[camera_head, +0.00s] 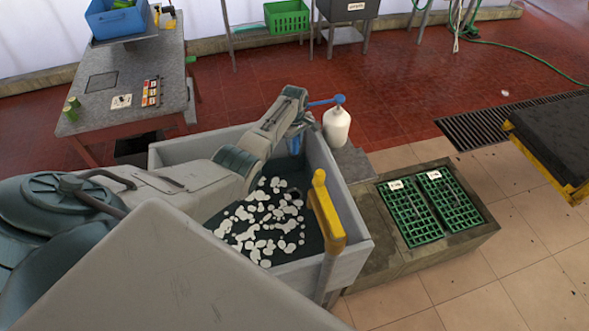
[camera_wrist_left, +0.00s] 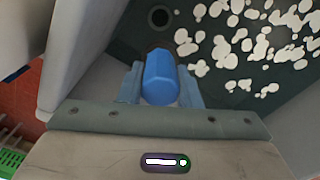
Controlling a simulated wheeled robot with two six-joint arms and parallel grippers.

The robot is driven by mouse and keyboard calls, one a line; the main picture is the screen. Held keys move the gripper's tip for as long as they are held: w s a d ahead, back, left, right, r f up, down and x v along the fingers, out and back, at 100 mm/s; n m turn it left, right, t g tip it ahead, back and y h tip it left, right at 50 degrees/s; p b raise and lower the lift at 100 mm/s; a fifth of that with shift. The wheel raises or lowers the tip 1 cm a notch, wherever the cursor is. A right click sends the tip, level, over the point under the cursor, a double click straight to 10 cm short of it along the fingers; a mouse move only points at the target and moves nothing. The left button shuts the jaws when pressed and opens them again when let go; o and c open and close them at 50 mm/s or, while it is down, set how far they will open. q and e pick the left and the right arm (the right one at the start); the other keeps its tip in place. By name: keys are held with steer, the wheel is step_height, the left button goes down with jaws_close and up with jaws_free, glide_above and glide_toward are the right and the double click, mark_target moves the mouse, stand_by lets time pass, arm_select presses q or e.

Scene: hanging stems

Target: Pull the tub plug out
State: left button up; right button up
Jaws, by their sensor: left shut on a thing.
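The grey tub (camera_head: 357,243) has a dark floor or dark water with many white patches on it. My left arm reaches over it, and my left gripper (camera_head: 296,138) is down near the tub's far right corner. In the left wrist view, the gripper (camera_wrist_left: 161,90) is shut on a blue faceted piece (camera_wrist_left: 160,78), which looks like the plug's handle. Its lower end is hidden. A dark round spot (camera_wrist_left: 159,17), perhaps a drain hole, shows just beyond it. My right gripper is not in view.
A white jug (camera_head: 336,127) with a blue pump top stands behind the tub's far corner. A yellow handle (camera_head: 326,212) rises at the right wall. Green crates (camera_head: 411,214) lie to the right. A grey table (camera_head: 125,75) stands at the back left.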

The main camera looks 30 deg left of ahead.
arm_select(q)
step_height(320, 180, up, 10)
steer(key=shift+f, duration=0.15)
stand_by(0.5)
